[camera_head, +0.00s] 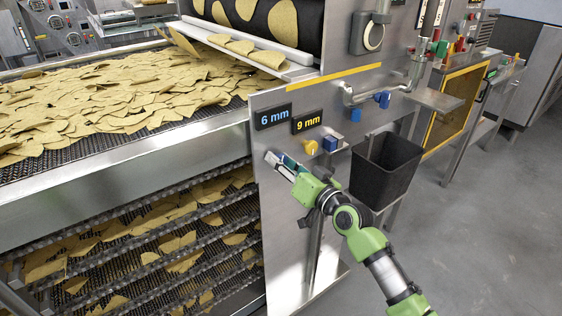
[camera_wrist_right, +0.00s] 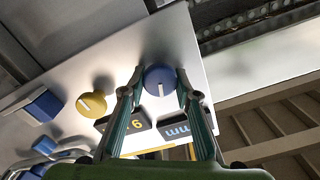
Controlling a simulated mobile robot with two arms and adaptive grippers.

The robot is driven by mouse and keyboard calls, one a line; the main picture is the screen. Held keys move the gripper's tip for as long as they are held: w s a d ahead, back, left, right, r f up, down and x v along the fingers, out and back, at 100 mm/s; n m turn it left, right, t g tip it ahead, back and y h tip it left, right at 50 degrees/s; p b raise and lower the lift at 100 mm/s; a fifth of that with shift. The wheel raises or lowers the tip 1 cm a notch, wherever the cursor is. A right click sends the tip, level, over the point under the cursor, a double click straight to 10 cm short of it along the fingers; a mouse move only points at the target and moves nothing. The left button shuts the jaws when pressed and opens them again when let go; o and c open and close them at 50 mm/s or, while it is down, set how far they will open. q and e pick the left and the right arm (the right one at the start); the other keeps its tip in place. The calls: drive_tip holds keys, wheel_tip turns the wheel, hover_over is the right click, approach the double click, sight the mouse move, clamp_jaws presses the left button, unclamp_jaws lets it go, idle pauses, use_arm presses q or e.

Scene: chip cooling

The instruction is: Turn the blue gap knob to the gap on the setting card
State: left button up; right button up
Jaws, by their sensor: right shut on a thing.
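The round blue gap knob (camera_wrist_right: 159,78) sits on the steel panel in the right wrist view, with a white mark pointing down in that picture toward the displays. My right gripper (camera_wrist_right: 160,85) has its fingers on both sides of the knob and is shut on it. In the head view my right gripper (camera_head: 275,160) is at the panel, hiding the knob. Above it, a display (camera_head: 273,116) reads 6 mm in blue and another display (camera_head: 306,122) reads 9 mm in yellow. I cannot make out a setting card. My left gripper is not in view.
A yellow knob (camera_head: 310,147) and a blue block (camera_head: 331,143) are to the right of my gripper on the panel. A black bin (camera_head: 384,170) stands further right. The conveyor (camera_head: 120,160) with chips is at left. The grey floor (camera_head: 480,230) at right is clear.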

drive_tip(key=m, duration=0.4)
drive_tip(key=shift+m, duration=0.4)
drive_tip(key=m+p, duration=0.1)
drive_tip(key=m, duration=0.4)
drive_tip(key=shift+p, duration=0.4)
drive_tip(key=m+p, duration=0.2)
drive_tip(key=m, duration=0.3)
drive_tip(key=shift+f+m, duration=0.15)
drive_tip(key=shift+m, duration=0.25)
drive_tip(key=m+p, duration=0.2)
drive_tip(key=m, duration=0.2)
drive_tip(key=shift+f+m, duration=0.15)
drive_tip(key=shift+m, duration=0.25)
drive_tip(key=o, duration=1.1)
drive_tip(key=shift+d, duration=0.15)
